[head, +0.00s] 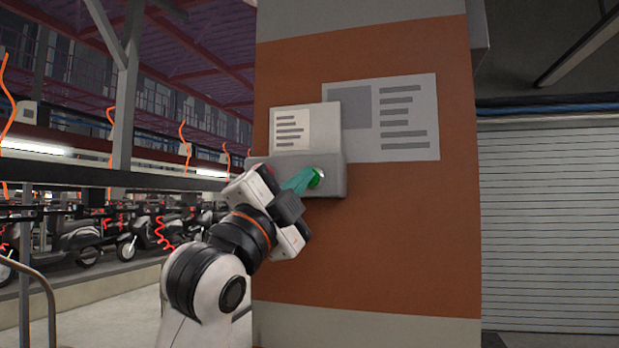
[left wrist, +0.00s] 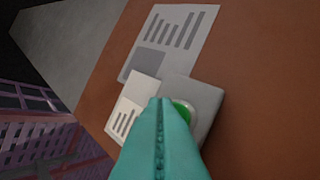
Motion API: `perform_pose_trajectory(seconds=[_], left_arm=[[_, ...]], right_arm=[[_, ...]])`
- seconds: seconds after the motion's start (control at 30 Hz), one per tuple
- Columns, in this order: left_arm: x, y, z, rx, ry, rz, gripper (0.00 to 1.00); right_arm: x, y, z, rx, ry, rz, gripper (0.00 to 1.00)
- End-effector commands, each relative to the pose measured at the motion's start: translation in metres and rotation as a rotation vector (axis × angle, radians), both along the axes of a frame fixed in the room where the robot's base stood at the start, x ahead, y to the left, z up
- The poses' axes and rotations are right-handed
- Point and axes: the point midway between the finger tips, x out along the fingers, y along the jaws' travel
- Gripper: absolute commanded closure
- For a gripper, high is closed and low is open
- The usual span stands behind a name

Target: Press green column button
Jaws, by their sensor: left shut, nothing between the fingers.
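The green button (head: 315,178) sits on a grey control box (head: 332,172) fixed to the orange and grey column (head: 420,230). My left gripper (head: 305,180) is shut and empty, its teal fingertips at the left side of the button in the head view. In the left wrist view, the shut fingers (left wrist: 163,110) cover part of the green button (left wrist: 184,110), and its right part shows beside them. I cannot tell whether the tips touch the button. My right gripper is not in view.
A small label panel (head: 292,128) stands above the box, and a larger grey sign (head: 405,115) is on the column behind it. Scooters (head: 85,242) stand in rows on the left. A roller shutter (head: 550,225) is on the right.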

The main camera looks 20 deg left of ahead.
Motion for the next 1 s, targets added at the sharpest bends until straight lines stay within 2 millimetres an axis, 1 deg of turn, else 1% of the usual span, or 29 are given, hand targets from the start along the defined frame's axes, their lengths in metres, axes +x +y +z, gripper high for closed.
perform_pose_trajectory(seconds=[0.4, 1.0], left_arm=[[0.009, 0.000, 0.000, 0.000, 0.001, 0.000, 1.00], [0.012, 0.000, 0.000, 0.000, 0.001, 0.000, 1.00]], right_arm=[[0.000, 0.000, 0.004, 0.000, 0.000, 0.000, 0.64], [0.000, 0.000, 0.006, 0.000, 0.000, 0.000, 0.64]])
